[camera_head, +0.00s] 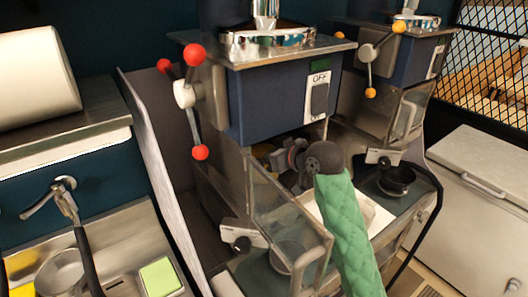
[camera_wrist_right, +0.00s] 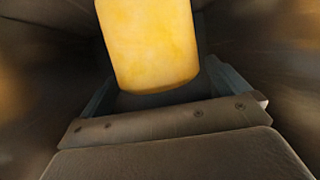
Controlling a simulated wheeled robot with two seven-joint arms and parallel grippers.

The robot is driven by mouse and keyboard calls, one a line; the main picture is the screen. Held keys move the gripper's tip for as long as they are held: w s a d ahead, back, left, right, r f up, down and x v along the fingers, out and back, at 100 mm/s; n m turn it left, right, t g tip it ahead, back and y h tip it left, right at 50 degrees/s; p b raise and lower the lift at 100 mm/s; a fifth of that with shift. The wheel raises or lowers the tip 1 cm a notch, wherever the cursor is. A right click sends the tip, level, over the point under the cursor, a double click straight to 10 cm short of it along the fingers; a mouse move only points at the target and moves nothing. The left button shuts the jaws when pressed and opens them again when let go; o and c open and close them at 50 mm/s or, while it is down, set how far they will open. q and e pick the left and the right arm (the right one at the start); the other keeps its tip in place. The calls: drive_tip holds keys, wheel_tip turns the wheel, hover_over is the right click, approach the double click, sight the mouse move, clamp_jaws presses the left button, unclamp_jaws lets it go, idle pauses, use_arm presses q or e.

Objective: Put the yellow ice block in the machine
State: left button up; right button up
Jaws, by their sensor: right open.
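The machine (camera_head: 268,98) is a dark blue ice shaver with red-knobbed handles, an OFF switch and a glass-sided lower bay. My right arm, in a green sleeve, reaches into this bay. My right gripper (camera_head: 278,157) is inside the bay, partly hidden by the arm and the machine. The yellow ice block (camera_wrist_right: 152,42) fills the upper middle of the right wrist view, in front of the open right gripper and close to it. In the head view only a small yellow patch shows by the gripper. My left gripper is not in view.
A second machine (camera_head: 385,62) with orange knobs stands at the right, and a white chest (camera_head: 480,205) beyond it. A steel sink counter with a tap (camera_head: 62,198) and a green sponge (camera_head: 159,277) is at the left. The bay's glass panel (camera_head: 282,205) stands close to my right arm.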

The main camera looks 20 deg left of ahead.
drive_tip(key=v, duration=1.1)
drive_tip(key=shift+s+d, duration=0.1)
drive_tip(key=shift+d, duration=0.05)
